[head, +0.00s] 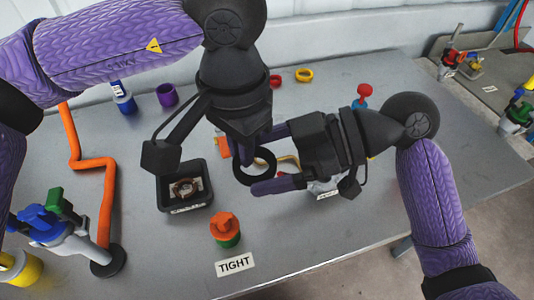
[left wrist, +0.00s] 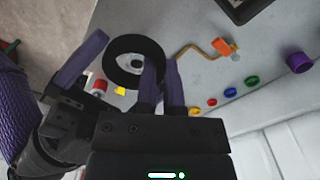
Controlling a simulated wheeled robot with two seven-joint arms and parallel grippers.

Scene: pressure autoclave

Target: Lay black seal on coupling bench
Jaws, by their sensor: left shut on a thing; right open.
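The black seal (head: 241,176) is a thick dark ring held above the grey table (head: 330,235). My left gripper (head: 247,156) comes down from above and is shut on the ring's edge. The seal also shows in the left wrist view (left wrist: 135,42), at the tips of my left fingers (left wrist: 160,68). My right gripper (head: 273,162) comes in from the right and is open, with its fingers on either side of the seal. I cannot tell whether they touch it. Which part of the table is the coupling bench is not clear.
A black tray (head: 164,205) with a brownish ring inside stands left of the grippers. An orange-and-green piece (head: 225,229) stands near a TIGHT label (head: 235,263). A blue valve (head: 45,222) and orange pipe (head: 107,205) are at left. The table's front right is clear.

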